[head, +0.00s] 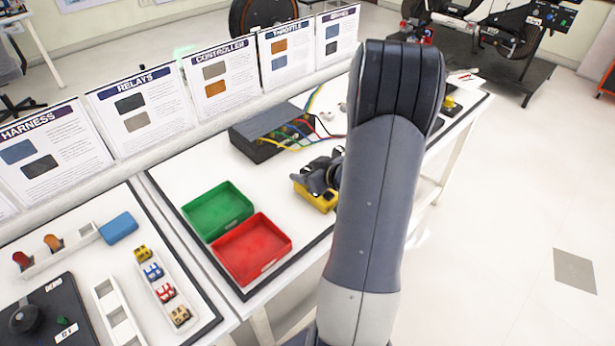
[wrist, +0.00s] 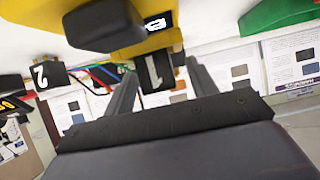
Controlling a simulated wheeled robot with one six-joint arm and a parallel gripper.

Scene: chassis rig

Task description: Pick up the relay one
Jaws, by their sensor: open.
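In the wrist view a black block marked with a white "1" (wrist: 153,70), which looks like relay one, sits against a yellow body (wrist: 150,45). My gripper (wrist: 160,74) is open, with one finger on each side of this block. I cannot tell whether the fingers touch it. In the head view my gripper (head: 319,178) is low over the table, just above a yellow holder (head: 316,198). Relay one cannot be made out there behind the gripper. Another black block marked "2" (wrist: 47,76) shows at the left of the wrist view.
A green tray (head: 217,208) and a red tray (head: 252,250) lie left of my gripper. A dark box with coloured wires (head: 268,135) stands behind it. Upright info panels (head: 140,108) line the back. My arm covers the table's right part.

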